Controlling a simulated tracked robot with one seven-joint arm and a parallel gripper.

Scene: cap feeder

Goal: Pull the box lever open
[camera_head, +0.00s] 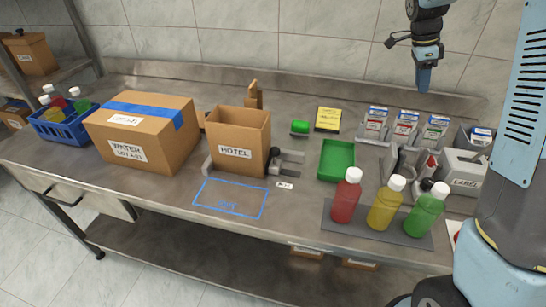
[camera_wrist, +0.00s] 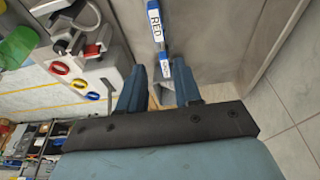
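A cardboard box labelled HOTEL (camera_head: 238,142) stands upright and open-topped in a grey holder on the steel bench. A dark lever-like clamp with a black knob (camera_head: 275,167) sits at the box's right side; I cannot tell its exact position. My gripper (camera_head: 424,86) hangs pointing down above the back right of the bench, well apart from the box and clamp. In the wrist view my gripper (camera_wrist: 158,82) has its two blue fingers apart, with nothing clearly held between them. The box and its clamp are not seen there.
A large taped WATER carton (camera_head: 145,145) stands left of the box. A green tray (camera_head: 337,160) lies to the right. Red, yellow and green bottles (camera_head: 384,208) stand on a grey mat at front right. A blue outlined area (camera_head: 231,198) in front is empty.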

